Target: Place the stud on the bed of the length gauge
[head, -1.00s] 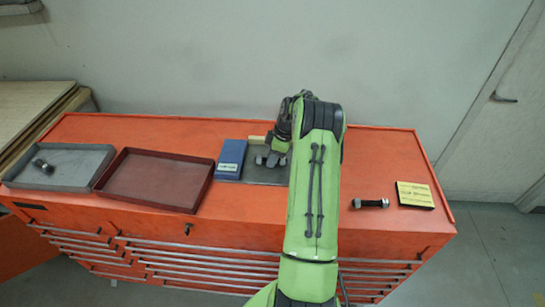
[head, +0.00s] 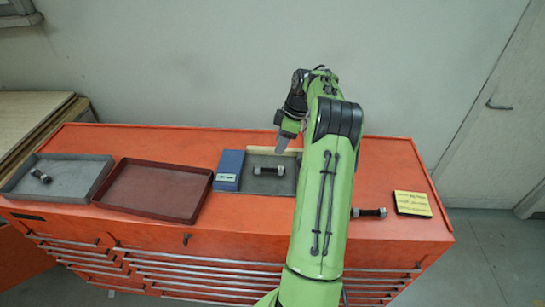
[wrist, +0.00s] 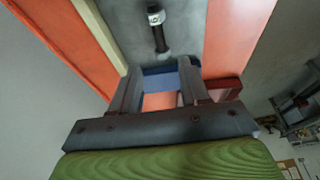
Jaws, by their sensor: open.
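The length gauge has a grey bed (head: 270,186), a blue block (head: 229,170) at its left end and a cream strip (head: 281,153) along its back. A dark stud (head: 268,170) with bright ends lies flat on the bed, its left end close to the blue block but seemingly apart. My gripper (head: 283,146) is open and empty, raised above the back of the gauge. In the wrist view the stud (wrist: 157,30) lies on the bed beyond my open gripper (wrist: 160,70), clear of both fingers.
A second stud (head: 41,176) lies in the grey tray (head: 72,180) at far left. The dark red tray (head: 150,192) is empty. Another stud (head: 369,213) lies on the orange cabinet top, right of my arm, near a yellow-labelled block (head: 412,204).

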